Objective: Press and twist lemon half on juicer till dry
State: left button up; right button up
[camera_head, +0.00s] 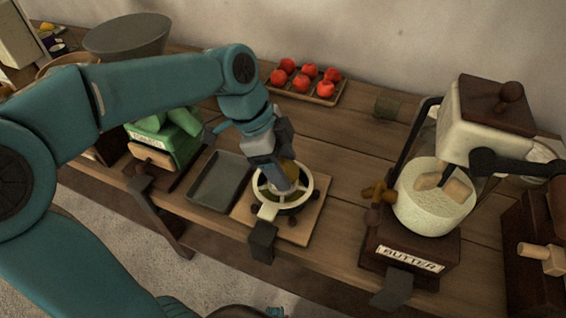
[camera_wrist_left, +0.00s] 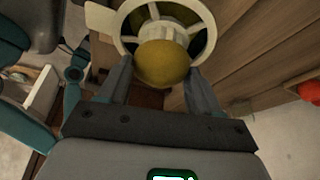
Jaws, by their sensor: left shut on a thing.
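The juicer (camera_head: 309,188) is a pale ring with spokes, standing on a light wooden board (camera_head: 318,212) near the table's front edge. It also shows in the left wrist view (camera_wrist_left: 207,28). My left gripper (camera_head: 281,180) reaches down over the juicer from above. In the left wrist view, its two fingers (camera_wrist_left: 160,85) sit on either side of the yellow lemon half (camera_wrist_left: 163,64), shut on it. The lemon half is over the middle of the juicer; the contact beneath it is hidden. My right gripper is not in view.
A grey tray (camera_head: 220,183) lies left of the board, with a green box-like device (camera_head: 172,140) beyond it. A butter churn (camera_head: 435,205) stands to the right. Several red fruits fill a tray (camera_head: 334,101) at the back. Bare table lies between the juicer and churn.

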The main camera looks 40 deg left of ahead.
aim_at(283, 162)
pick_arm(q)
jog(key=shift+r+p, duration=2.75)
jog(key=shift+r, duration=0.7)
